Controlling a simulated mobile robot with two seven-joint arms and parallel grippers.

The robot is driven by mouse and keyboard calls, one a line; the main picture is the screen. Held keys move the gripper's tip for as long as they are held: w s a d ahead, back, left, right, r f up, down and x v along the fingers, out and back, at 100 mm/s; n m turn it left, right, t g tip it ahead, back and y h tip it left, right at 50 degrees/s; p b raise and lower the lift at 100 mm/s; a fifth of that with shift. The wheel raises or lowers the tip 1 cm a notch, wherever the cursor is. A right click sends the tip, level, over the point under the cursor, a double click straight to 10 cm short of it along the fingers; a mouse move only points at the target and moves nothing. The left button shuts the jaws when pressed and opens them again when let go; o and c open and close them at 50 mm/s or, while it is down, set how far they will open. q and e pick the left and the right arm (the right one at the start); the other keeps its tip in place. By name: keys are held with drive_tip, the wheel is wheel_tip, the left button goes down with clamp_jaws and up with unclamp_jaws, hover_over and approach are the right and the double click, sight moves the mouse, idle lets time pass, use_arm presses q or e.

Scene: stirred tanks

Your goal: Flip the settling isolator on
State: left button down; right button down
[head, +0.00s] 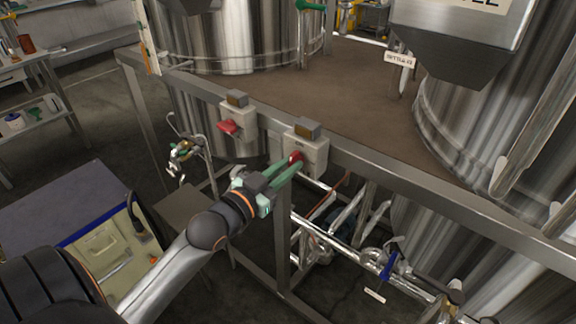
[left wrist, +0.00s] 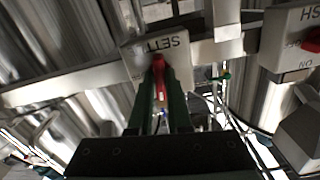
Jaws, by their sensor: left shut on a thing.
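The settling isolator is a pale grey box (head: 314,158) on the tank frame's front rail, with a red handle (head: 296,157). In the left wrist view its box (left wrist: 182,50) carries upside-down lettering that starts "SETTL". My left gripper (head: 290,168) is at the front of this box. Its two green fingers are shut on the red handle (left wrist: 159,72), one on each side of it. The handle's exact angle is partly hidden by the fingers. My right gripper is not in view.
A second isolator box (head: 238,122) with a red handle (head: 228,127) sits on the same rail to the left. Steel tanks (head: 235,35) stand behind the rail. Pipes and a blue-handled valve (head: 388,265) lie below right. A blue-edged cabinet (head: 80,205) stands at left.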

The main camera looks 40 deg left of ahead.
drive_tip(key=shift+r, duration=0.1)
use_arm(q)
drive_tip(key=shift+r+n+p, duration=0.25)
drive_tip(key=shift+n+p, duration=0.15)
drive_tip(key=shift+p, duration=0.6)
drive_tip(key=shift+n+p, duration=0.3)
drive_tip(key=shift+p, duration=0.1)
drive_tip(key=shift+f, duration=0.2)
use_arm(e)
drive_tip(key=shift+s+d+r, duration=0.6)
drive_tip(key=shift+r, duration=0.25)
use_arm(q)
drive_tip(key=c, duration=0.9)
unclamp_jaws()
drive_tip(key=shift+o, duration=0.2)
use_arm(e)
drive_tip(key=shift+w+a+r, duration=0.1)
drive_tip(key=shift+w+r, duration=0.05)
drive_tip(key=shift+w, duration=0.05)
